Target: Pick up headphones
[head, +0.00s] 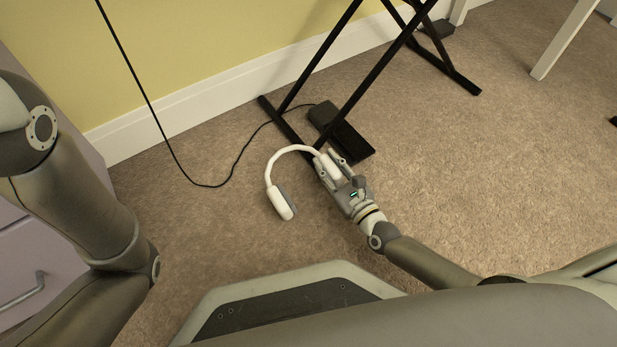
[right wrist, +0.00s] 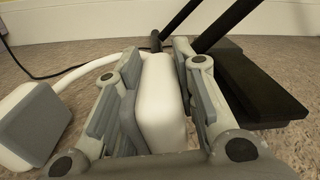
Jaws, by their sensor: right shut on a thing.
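The white headphones (head: 292,150) with grey ear pads are at floor level in the middle of the head view. My right gripper (head: 335,165) is shut on one ear cup. In the right wrist view the white ear cup (right wrist: 160,100) sits between the two fingers of the right gripper (right wrist: 158,90). The other ear cup (right wrist: 32,122) is free at the left, with its grey pad showing. I cannot tell whether the headphones touch the carpet. My left arm shows at the left of the head view, but its gripper is out of view.
A black stand (head: 348,100) with crossed legs is just behind the headphones. A black pedal (head: 345,138) lies close beside my right gripper, and a black cable (head: 165,135) runs over the carpet. Lilac drawers (head: 35,262) are at the left.

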